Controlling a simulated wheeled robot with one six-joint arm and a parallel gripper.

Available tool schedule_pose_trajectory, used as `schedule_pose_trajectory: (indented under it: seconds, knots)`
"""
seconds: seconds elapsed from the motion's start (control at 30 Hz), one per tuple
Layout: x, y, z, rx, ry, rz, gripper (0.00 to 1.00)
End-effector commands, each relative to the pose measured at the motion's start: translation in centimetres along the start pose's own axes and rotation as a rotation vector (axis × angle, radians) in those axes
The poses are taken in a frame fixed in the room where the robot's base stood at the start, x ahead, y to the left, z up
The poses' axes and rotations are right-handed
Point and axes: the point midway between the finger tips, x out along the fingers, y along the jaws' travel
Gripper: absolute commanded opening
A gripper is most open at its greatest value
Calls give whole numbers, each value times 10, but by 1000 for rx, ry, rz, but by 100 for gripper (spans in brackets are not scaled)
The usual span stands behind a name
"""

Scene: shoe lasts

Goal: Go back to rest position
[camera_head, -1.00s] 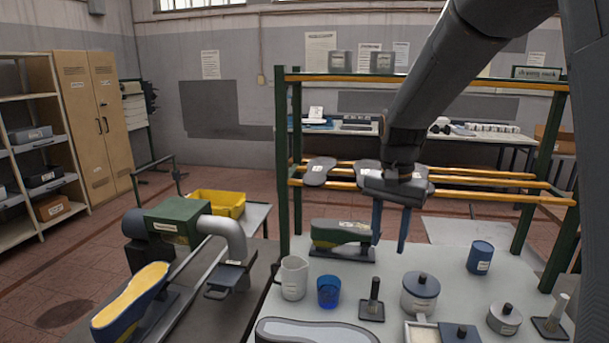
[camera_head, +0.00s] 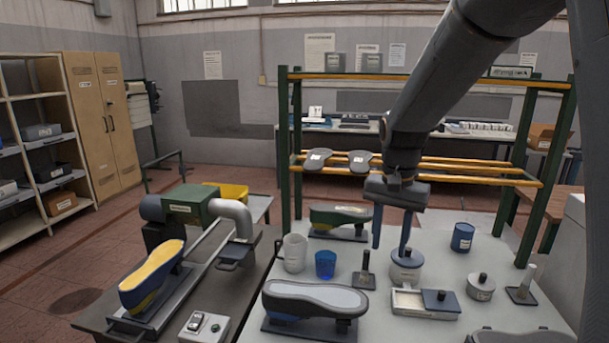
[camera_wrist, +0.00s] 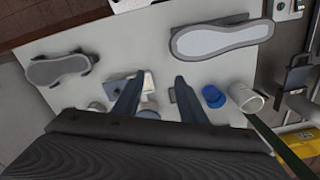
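My gripper (camera_head: 391,246) hangs from my arm above the white table (camera_head: 420,262), with its two blue fingers apart and nothing between them. In the wrist view the fingers (camera_wrist: 155,97) also stand apart, with small table items below them. A shoe last with a grey sole (camera_head: 315,297) lies on a stand at the table's front. It also shows in the wrist view (camera_wrist: 222,38). Another last (camera_wrist: 58,69) shows at the left of the wrist view.
A white cup (camera_head: 294,253), a blue cup (camera_head: 325,265), a lidded pot (camera_head: 406,268) and a blue can (camera_head: 462,237) stand on the table. A green and yellow rack (camera_head: 297,165) rises behind. A machine (camera_head: 190,207) with a yellow-topped last (camera_head: 152,273) stands left.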

Motion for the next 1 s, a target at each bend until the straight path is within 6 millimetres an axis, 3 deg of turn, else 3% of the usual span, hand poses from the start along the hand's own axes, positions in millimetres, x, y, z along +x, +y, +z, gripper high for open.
schedule_pose_trajectory:
  seconds: [0.37,0.8,1.0]
  knots:
    - [56,22,33,-158,21,-12,38]
    - [165,74,114,-503,79,-27,38]
    - [177,83,129,-562,90,-28,38]
